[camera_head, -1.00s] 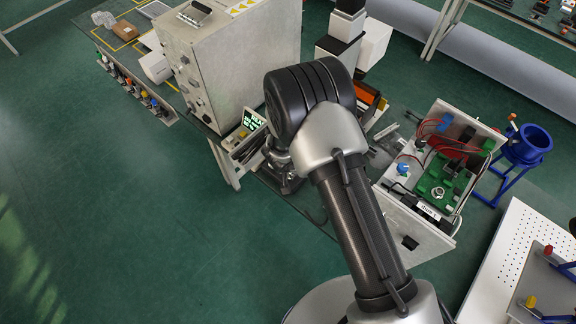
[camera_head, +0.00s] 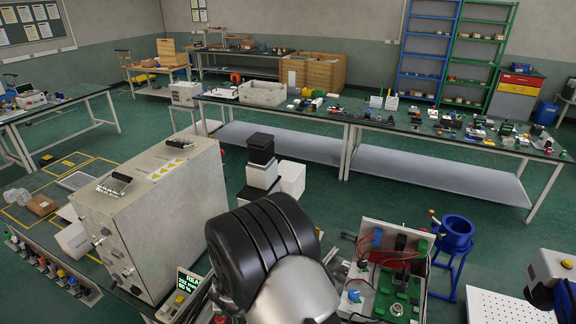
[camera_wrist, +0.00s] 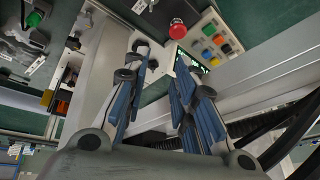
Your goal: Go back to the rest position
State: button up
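My gripper (camera_wrist: 160,85) shows in the wrist view with its two blue-padded fingers apart and nothing between them. In the head view my gripper is hidden behind my own arm, which fills the bottom middle. A red mushroom button (camera_wrist: 178,29) and a panel of coloured buttons (camera_wrist: 217,42) lie beyond the fingertips in the wrist view. They look apart from the fingers.
A large beige cabinet (camera_head: 160,205) stands left of my arm. An open electronics box (camera_head: 372,243) and a blue round stand (camera_head: 455,232) are on the right. A long bench (camera_head: 390,123) with many parts crosses behind. Green floor (camera_head: 400,190) is clear before it.

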jog(key=s+d+r+y+b, duration=0.1)
jog(key=s+d+r+b, duration=0.1)
jog(key=d+r+b, duration=0.5)
jog(key=s+d+r+y+b, duration=0.15)
jog(key=d+r, duration=0.25)
jog(key=r, duration=0.7)
jog(key=s+d+f+m+h+b, duration=0.1)
jog(key=s+d+h+b, duration=0.3)
jog(key=s+d, duration=1.6)
jog(key=s+b, duration=0.2)
jog(key=b, duration=0.1)
jog(key=shift+d+f+h, duration=0.1)
jog(key=shift+h, duration=0.15)
jog(key=shift+c, duration=0.5)
